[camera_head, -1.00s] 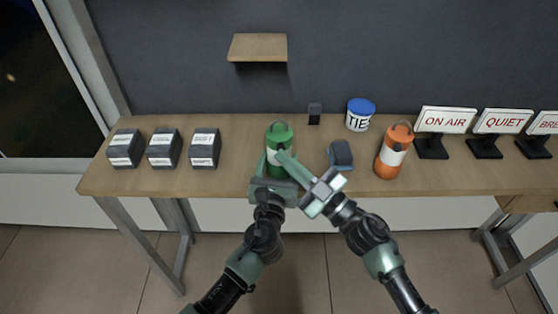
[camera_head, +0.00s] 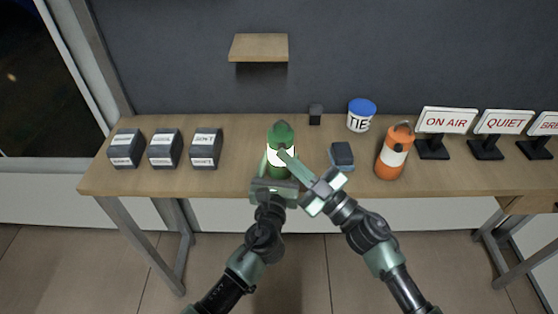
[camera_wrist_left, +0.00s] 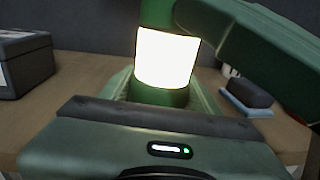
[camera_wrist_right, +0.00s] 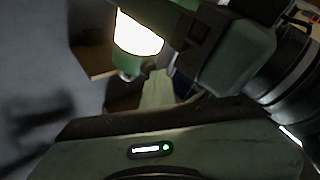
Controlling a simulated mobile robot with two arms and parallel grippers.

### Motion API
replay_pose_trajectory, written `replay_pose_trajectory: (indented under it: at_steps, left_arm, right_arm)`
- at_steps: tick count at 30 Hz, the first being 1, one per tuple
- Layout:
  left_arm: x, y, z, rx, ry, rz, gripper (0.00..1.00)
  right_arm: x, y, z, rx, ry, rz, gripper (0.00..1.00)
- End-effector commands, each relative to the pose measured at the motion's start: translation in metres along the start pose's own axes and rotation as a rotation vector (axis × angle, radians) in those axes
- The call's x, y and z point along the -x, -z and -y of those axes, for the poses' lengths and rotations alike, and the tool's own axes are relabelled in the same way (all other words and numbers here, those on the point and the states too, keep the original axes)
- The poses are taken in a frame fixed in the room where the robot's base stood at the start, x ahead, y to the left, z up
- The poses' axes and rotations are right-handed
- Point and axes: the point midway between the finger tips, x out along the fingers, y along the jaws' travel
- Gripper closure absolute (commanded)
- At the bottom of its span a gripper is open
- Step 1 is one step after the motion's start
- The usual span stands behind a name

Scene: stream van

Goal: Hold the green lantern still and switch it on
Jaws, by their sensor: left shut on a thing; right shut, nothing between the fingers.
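The green lantern (camera_head: 281,136) stands upright near the table's front edge. Its white band glows brightly in the left wrist view (camera_wrist_left: 165,58) and the right wrist view (camera_wrist_right: 137,35). My left gripper (camera_head: 279,172) is shut around the lantern's lower body from the front. My right gripper (camera_head: 282,154) is shut and empty, with its fingertips at the lantern's front, by the glowing band. Its fingers also cross the upper right of the left wrist view. Whether the right fingertips touch the lantern is unclear, and the switch is hidden.
An orange lantern (camera_head: 394,155) and a dark block on a blue cloth (camera_head: 341,157) stand to the right. A white tin with a blue lid (camera_head: 360,115) is behind. Several grey boxes (camera_head: 164,149) are at left, and lettered signs (camera_head: 446,120) at right. A wooden shelf (camera_head: 258,47) is above.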

Motion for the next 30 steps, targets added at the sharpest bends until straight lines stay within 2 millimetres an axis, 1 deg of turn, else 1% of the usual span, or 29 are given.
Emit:
replay_pose_trajectory:
  at_steps: [11, 27, 30]
  left_arm:
    - [0.000, 0.001, -0.001, 0.001, -0.003, -0.001, 0.91]
    - [-0.001, 0.001, -0.002, 0.000, -0.005, -0.002, 0.91]
    - [-0.001, 0.001, -0.002, 0.000, -0.005, -0.001, 0.91]
  right_arm:
    - [0.004, 0.003, 0.003, -0.004, 0.002, -0.001, 1.00]
    - [0.040, 0.028, 0.030, -0.005, 0.003, -0.001, 1.00]
    - [0.044, 0.032, 0.032, -0.004, 0.004, -0.002, 1.00]
